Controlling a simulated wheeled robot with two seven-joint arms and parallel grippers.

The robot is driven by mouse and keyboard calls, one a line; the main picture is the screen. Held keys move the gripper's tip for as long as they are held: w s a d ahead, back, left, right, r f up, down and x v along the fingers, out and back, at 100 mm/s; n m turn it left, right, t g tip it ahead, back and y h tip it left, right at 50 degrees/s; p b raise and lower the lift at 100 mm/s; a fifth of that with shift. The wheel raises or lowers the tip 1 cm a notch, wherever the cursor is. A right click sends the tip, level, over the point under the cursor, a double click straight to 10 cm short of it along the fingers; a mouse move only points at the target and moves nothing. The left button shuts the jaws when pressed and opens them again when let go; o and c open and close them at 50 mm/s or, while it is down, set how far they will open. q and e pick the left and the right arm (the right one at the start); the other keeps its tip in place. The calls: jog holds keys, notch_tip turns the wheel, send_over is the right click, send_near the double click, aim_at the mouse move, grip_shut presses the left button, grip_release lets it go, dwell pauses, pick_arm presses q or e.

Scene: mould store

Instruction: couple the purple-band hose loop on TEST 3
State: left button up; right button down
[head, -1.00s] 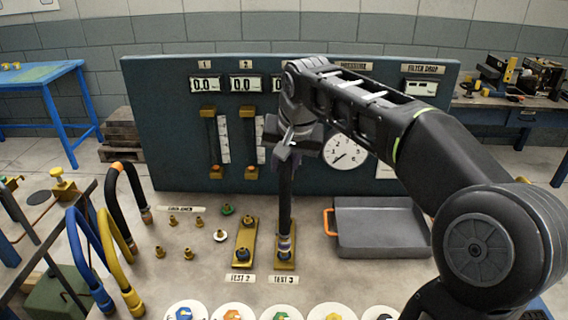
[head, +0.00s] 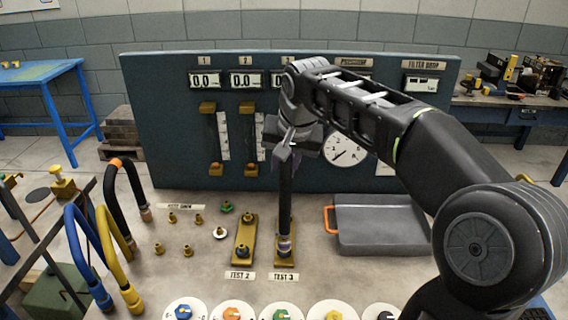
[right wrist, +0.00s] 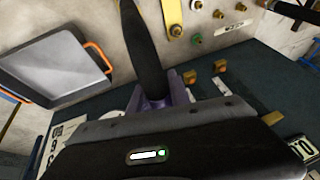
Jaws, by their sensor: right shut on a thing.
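My right gripper (head: 288,150) is shut on a black hose loop (head: 285,195) and holds it upright in front of the panel. A purple-tinted band (head: 285,240) shows near the hose's lower end. That end is at the gold TEST 3 plate (head: 286,264), above the TEST 3 label (head: 283,277). I cannot tell whether it is seated on a fitting; the hose hides most of the plate's fittings. In the right wrist view the dark hose (right wrist: 143,45) runs away from the jaws. My left gripper is not in view.
The TEST 2 plate (head: 245,240) with its fittings stands just left. A grey tray (head: 382,238) with an orange handle lies to the right. Blue (head: 93,250), yellow (head: 112,250) and orange-banded black hoses (head: 130,190) stand left. Several round discs line the front.

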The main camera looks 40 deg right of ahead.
aim_at(290, 158)
jog(key=shift+f+b, duration=0.65)
jog(key=shift+f, duration=0.25)
dwell(1.9)
jog(key=c, duration=1.1)
grip_release()
jog(key=shift+f, duration=0.1)
jog(key=shift+v, duration=3.95)
